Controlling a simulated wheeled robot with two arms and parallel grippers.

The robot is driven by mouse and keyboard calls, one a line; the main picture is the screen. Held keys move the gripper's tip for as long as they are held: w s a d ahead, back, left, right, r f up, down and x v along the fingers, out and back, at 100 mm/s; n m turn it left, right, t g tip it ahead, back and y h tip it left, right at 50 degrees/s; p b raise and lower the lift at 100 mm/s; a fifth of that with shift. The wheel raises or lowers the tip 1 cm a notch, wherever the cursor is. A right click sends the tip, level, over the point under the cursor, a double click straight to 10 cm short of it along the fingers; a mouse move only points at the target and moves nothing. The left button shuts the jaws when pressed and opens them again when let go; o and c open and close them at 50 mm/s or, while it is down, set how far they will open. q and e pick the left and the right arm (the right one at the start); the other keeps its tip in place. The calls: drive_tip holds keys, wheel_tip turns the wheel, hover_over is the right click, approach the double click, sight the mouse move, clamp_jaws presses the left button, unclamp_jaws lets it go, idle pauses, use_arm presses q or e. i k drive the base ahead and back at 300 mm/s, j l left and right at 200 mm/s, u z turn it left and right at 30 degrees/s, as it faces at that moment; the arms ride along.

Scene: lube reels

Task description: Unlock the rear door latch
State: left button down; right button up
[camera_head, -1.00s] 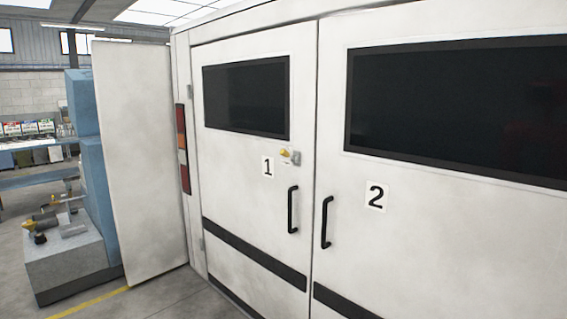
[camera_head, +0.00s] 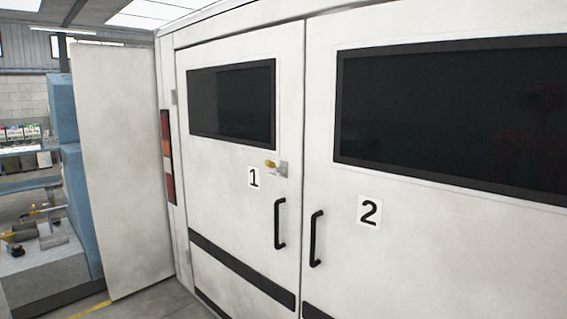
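The rear of a white vehicle fills most of the head view, with two closed doors. The left door (camera_head: 222,185) bears a "1" label (camera_head: 254,178), and the right door (camera_head: 430,255) bears a "2" label (camera_head: 369,212). A small latch (camera_head: 277,167) with a yellow knob sits on the left door, right of and slightly above the "1". A black handle (camera_head: 280,223) is on the left door, and another black handle (camera_head: 316,238) is on the right door. Neither of my grippers is in view.
A white panel (camera_head: 122,165) stands at left beside the red-and-orange tail light (camera_head: 168,158). Behind it are a blue cabinet (camera_head: 80,215) and a grey bench (camera_head: 48,262) with several tools. A little bare floor (camera_head: 160,306) shows at the lower left.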

sight(268, 163)
drive_tip(key=i+l+z, duration=0.1)
drive_tip(key=i+l, duration=0.25)
drive_tip(key=i, duration=0.2)
drive_tip(key=i+l+z, duration=0.15)
drive_tip(key=i+l, duration=0.2)
drive_tip(key=i, duration=0.2)
